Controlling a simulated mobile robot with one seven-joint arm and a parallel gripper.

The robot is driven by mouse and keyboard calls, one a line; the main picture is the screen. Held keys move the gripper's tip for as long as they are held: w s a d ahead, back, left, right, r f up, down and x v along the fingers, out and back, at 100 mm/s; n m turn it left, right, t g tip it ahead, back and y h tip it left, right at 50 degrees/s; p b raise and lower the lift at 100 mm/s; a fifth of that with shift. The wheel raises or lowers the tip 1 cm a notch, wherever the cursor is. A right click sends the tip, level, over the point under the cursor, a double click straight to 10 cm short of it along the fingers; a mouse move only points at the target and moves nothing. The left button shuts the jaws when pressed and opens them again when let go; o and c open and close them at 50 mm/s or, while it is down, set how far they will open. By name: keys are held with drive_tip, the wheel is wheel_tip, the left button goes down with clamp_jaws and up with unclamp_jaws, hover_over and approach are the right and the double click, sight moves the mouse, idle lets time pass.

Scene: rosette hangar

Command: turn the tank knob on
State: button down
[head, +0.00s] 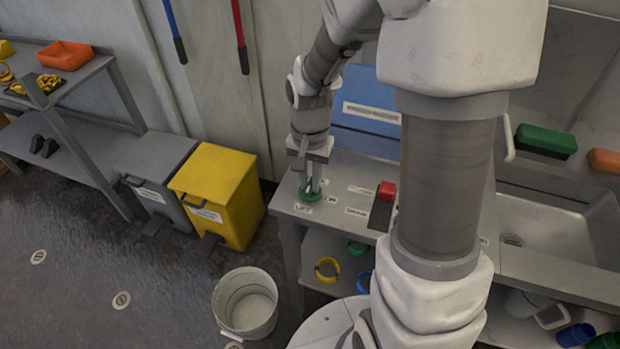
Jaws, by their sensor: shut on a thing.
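A green round knob (306,196) sits on the left end of the grey counter (340,228), with small white labels beside it; one at its right seems to read ON. I take it to be the tank knob. My gripper (314,188) points straight down over the knob, its fingers shut on it. The fingers partly hide the knob, and I cannot tell which way it is turned.
A red-topped lever (386,192) stands on the counter to the right of the knob. A blue panel (368,110) rises behind. A yellow bin (218,196) and a grey bin (154,172) stand left. A bucket (246,304) is on the floor in front.

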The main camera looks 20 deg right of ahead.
sight(310, 184)
drive_tip(key=n, duration=0.4)
drive_tip(key=shift+r+p, duration=0.1)
drive_tip(key=shift+p, duration=0.3)
drive_tip(key=n+p, duration=0.1)
drive_tip(key=n, duration=0.3)
drive_tip(key=shift+n, duration=0.3)
drive_tip(key=n+p, duration=0.1)
drive_tip(key=n, duration=0.3)
drive_tip(key=shift+n+p, duration=0.3)
drive_tip(key=shift+p, duration=0.05)
drive_tip(key=shift+n+p, duration=0.95)
drive_tip(key=shift+n, duration=1.35)
drive_tip(key=c, duration=0.8)
unclamp_jaws()
drive_tip(key=shift+c, duration=0.2)
wheel_tip(310, 184, up, 17)
drive_tip(key=p, duration=0.2)
drive_tip(key=shift+r+p, duration=0.15)
drive_tip(key=shift+p, duration=0.25)
